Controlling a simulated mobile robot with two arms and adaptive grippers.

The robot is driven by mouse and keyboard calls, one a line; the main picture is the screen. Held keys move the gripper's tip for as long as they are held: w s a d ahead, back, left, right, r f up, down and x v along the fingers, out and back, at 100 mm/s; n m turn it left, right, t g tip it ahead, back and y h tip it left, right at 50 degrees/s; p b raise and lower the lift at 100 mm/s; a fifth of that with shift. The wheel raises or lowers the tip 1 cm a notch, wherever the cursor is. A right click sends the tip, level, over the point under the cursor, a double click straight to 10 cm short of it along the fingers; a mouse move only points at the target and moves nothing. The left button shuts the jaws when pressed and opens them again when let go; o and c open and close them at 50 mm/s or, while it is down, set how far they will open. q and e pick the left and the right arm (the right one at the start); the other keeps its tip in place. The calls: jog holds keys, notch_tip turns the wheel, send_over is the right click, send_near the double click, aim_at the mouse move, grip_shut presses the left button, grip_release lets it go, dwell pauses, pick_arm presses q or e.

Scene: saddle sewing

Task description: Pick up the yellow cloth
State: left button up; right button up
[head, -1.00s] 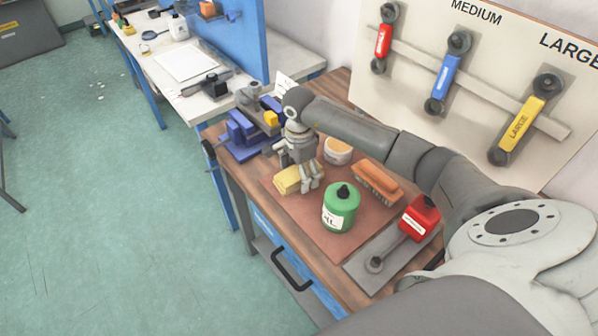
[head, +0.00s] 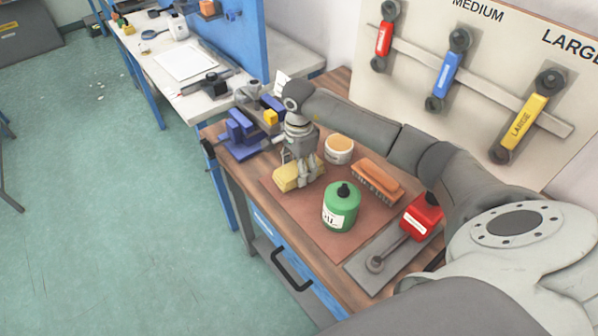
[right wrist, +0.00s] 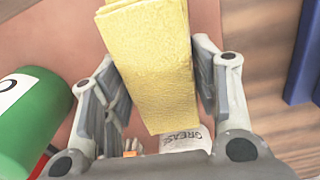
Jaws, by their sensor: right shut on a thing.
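The yellow cloth (head: 288,178) is a folded, thick pad at the left end of the brown mat (head: 352,240) on the workbench. My right gripper (head: 304,182) points down at the cloth's right part. In the right wrist view the cloth (right wrist: 152,65) lies between the two fingers of the right gripper (right wrist: 155,95), which are shut on it. I cannot tell whether the cloth is clear of the mat. My left gripper is not in view.
A green bottle (head: 340,208) stands close to the gripper. A white tub (head: 339,150), an orange brush (head: 376,182) and a red can (head: 421,215) stand nearby. A blue vise (head: 240,137) is left of the cloth. Large wrenches hang on the back board (head: 405,90).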

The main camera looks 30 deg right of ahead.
jog(key=shift+w+r+b, duration=0.1)
jog(key=shift+r+b, duration=0.4)
jog(key=shift+r, duration=0.15)
jog(key=s+a+r, duration=0.1)
jog(key=r, duration=0.1)
jog(key=s+a+r+b, duration=0.1)
jog(key=s+a+r, duration=0.1)
jog(key=r, duration=0.1)
jog(key=shift+a+r+b, duration=0.25)
jog(key=shift+r+b, duration=0.05)
jog(key=shift+r, duration=0.05)
jog(key=s+a+r+b, duration=0.1)
jog(key=s+a+r, duration=0.3)
jog(key=s+a, duration=0.2)
jog(key=shift+s+a+r+b, duration=0.3)
jog(key=shift+a+r, duration=0.05)
jog(key=shift+a, duration=0.2)
